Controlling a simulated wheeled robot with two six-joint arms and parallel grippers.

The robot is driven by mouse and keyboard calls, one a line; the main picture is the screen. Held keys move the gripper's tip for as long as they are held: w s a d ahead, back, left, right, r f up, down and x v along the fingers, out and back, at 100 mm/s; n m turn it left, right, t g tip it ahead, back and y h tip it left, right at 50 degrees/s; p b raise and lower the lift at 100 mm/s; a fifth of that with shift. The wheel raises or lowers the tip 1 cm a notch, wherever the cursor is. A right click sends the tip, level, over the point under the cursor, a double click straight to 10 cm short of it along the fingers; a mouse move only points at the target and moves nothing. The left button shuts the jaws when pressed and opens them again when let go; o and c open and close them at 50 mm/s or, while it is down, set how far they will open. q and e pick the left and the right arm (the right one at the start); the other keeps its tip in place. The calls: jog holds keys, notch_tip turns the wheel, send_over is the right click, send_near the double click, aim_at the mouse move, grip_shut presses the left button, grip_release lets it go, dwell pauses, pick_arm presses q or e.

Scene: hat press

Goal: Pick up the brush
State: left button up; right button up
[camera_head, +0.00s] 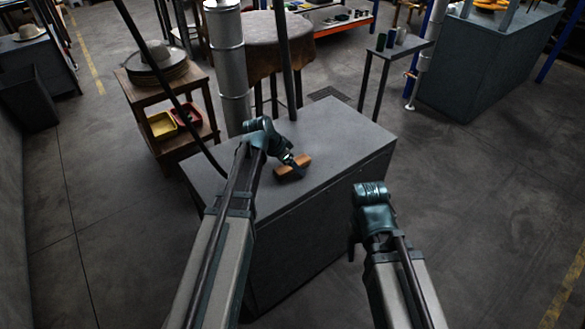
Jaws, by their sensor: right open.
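The brush (284,173) looks like a small brown-orange block lying on the grey top of a cabinet (335,135). My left gripper (293,163) is over the brush, and its dark fingers cross in front of it and hide part of it. I cannot tell whether these fingers touch or grip the brush. My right gripper (353,245) points down in front of the cabinet's front side, to the right of and apart from the brush. It is open and empty, partly hidden by my own wrist.
A dark pole and a grey metal column (226,60) stand at the cabinet's back edge. A wooden stand (172,95) with hats and colored trays is at the back left. A small side table (402,47) with cups stands behind. Floor on the right is clear.

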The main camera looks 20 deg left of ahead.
pick_arm(q)
jog(key=shift+f, duration=0.25)
pick_arm(e)
jog(key=shift+f, duration=0.2)
pick_arm(q)
grip_shut()
jog(key=shift+r, duration=0.2)
pick_arm(e)
jog(key=shift+r, duration=0.15)
